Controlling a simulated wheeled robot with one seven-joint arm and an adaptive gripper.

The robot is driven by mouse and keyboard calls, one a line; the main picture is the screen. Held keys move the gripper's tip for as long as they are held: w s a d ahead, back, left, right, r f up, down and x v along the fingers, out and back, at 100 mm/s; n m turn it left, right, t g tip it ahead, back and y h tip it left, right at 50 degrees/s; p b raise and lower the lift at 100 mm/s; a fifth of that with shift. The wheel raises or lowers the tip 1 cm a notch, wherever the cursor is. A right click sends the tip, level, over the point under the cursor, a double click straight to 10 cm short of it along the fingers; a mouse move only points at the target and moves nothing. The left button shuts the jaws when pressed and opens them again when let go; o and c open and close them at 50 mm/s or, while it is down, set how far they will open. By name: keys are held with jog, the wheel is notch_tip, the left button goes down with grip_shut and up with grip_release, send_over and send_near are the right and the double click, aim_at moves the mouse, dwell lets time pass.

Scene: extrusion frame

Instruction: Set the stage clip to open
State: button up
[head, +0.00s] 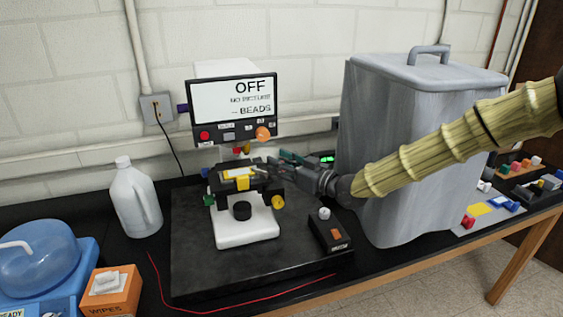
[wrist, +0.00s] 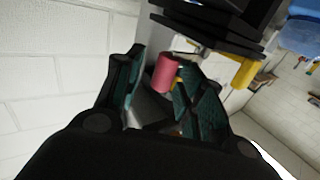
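The microscope (head: 246,228) has a white base and a dark stage (head: 262,186). A yellow piece with a pale slide (head: 240,173) lies on the stage. I cannot clearly make out the stage clip or its setting. My gripper (head: 277,165) reaches in from the right at the stage's right rear. In the wrist view its teal-padded fingers are spread, with a pinkish-red cylinder (wrist: 166,73) showing between or just beyond their tips. Contact with it is unclear. A yellow knob (head: 278,202) sits at the stage's right; a yellow cylinder (wrist: 245,72) also shows in the wrist view.
The screen (head: 234,101) above reads "OFF", "NO PICTURE" and "BEADS". A small black box with a knob (head: 330,232) stands right of the microscope. A big grey lidded bin (head: 405,155) stands close behind my arm. A white jug (head: 135,200) stands left.

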jog(key=shift+c, duration=0.5)
grip_shut()
jog(key=shift+s+f+m+t+h+b, duration=0.15)
jog(key=shift+m+t+h+b, duration=0.3)
jog(key=shift+b, duration=0.35)
jog(key=shift+s+m+t+h+b, duration=0.3)
jog(key=shift+m+t+h+b, duration=0.45)
jog(key=shift+b, duration=0.3)
jog(key=m+t+h+b, duration=0.1)
jog(key=m+h, duration=0.1)
jog(key=h, duration=0.1)
jog(key=s+m+t+h+b, duration=0.1)
jog(key=m+t+h+b, duration=0.1)
jog(key=h, duration=0.1)
jog(key=s+m+t+h+b, duration=0.1)
jog(key=m+h+b, duration=0.1)
jog(key=h, duration=0.1)
jog(key=shift+s+a, duration=0.2)
jog(key=shift+a, duration=0.05)
jog(key=shift+s+a+r+m+h+b, duration=0.15)
jog(key=shift+m+h, duration=0.4)
jog(key=shift+h, duration=0.3)
jog(key=shift+s+m+h+b, duration=0.1)
jog(key=shift+s+m+h, duration=0.05)
jog(key=shift+m+h, duration=0.55)
jog(key=shift+s+a+r+m+h+b, duration=0.15)
jog(key=shift+m+h, duration=0.3)
jog(key=shift+h, duration=0.5)
jog(key=shift+f+h, duration=0.1)
jog(key=shift+h, duration=0.2)
